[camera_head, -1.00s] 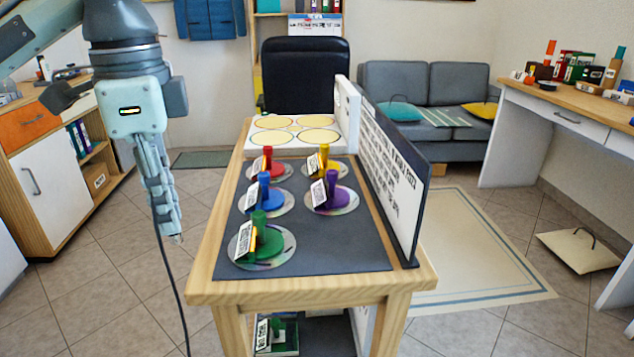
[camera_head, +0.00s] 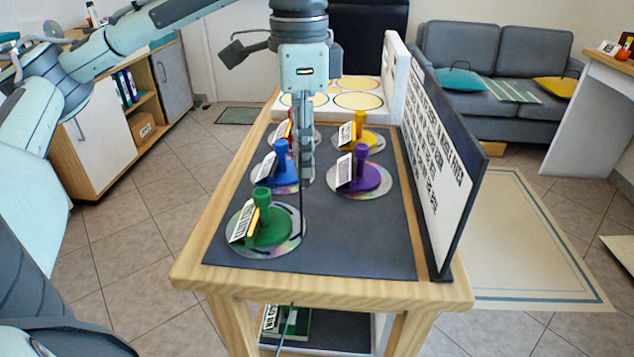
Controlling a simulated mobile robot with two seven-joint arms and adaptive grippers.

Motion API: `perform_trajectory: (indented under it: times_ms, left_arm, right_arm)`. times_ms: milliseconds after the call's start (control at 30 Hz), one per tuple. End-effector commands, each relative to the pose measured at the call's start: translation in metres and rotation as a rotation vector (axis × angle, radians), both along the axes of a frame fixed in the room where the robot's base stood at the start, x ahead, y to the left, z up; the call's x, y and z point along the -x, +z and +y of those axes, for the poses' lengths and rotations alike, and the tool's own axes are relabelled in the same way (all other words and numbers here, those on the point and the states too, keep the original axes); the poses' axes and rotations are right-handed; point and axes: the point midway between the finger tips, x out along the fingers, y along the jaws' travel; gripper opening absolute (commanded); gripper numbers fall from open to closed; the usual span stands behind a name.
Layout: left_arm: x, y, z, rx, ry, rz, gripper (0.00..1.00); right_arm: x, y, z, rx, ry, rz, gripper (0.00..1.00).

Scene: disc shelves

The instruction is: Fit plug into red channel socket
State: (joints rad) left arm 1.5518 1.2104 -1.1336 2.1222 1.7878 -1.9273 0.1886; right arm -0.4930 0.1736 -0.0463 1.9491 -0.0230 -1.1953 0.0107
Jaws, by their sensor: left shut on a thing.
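My left gripper (camera_head: 307,172) points down over the table, in front of the red and blue discs. Its fingers are closed. A thin dark cable (camera_head: 301,215) hangs below it, and the plug at its end is hidden in the fingers. The red knobbed piece (camera_head: 284,131) is mostly hidden behind the gripper, with a slice of red and a white label showing. No socket can be made out there. My right gripper is out of view.
On the dark mat (camera_head: 350,250) stand discs with blue (camera_head: 281,160), green (camera_head: 266,228), purple (camera_head: 362,172) and yellow (camera_head: 361,130) knobbed pieces. A tall lettered panel (camera_head: 435,150) bounds the right side. The front right of the mat is bare.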

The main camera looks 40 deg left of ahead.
Motion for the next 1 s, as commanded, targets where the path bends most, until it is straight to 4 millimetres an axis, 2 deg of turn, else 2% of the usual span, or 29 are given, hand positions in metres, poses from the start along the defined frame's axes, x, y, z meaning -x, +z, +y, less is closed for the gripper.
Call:
perform_trajectory:
  times_ms: [100, 200, 333, 533, 667, 933, 967, 1000]
  left_arm:
    - [-0.014, -0.009, -0.007, 0.001, -0.001, 0.001, 0.00]
    - [-0.019, -0.013, -0.008, 0.001, 0.000, 0.001, 0.00]
    - [-0.019, -0.023, -0.008, -0.001, 0.001, 0.001, 0.00]
    - [-0.019, -0.051, -0.008, -0.001, 0.002, 0.001, 0.00]
    - [-0.019, -0.053, -0.008, 0.000, 0.002, -0.001, 0.00]
    - [-0.018, -0.055, -0.008, 0.000, 0.001, 0.001, 0.00]
    - [-0.018, -0.056, -0.008, 0.000, 0.001, 0.001, 0.15]
    - [-0.019, -0.056, -0.008, 0.000, 0.001, 0.001, 0.20]
  right_arm:
    - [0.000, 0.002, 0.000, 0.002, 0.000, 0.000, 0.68]
    - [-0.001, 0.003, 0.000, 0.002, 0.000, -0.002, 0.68]
    - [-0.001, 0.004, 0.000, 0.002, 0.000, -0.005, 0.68]
    - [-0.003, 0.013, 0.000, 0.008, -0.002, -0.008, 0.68]
    - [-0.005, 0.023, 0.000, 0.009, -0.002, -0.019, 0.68]
    - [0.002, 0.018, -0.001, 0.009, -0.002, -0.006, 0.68]
    - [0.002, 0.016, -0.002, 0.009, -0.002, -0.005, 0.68]
    - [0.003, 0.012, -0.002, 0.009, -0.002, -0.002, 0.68]
